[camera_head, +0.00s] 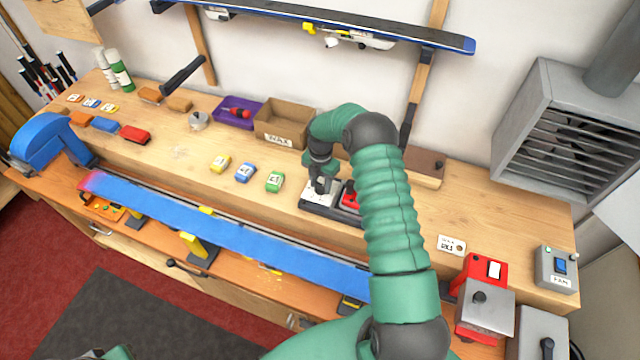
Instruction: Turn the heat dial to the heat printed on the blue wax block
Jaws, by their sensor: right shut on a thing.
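The blue wax block (245,172) lies on the bench between a yellow block (220,163) and a green block (275,181). Its white label carries a print too small to read. The heat unit (347,217) stands to their right, with a dark base, a pale panel and a red part. My right gripper (320,188) points down at the pale panel and is shut on the heat dial, which it mostly hides. The dial's setting cannot be read. My right arm covers the unit's right side. My left gripper is not in view.
A cardboard box (283,128) and a purple tray (240,108) stand behind the blocks. A long blue ski (230,232) lies along the bench front. A labelled card (452,245), a red device (484,270) and a grey switch box (557,267) are at right.

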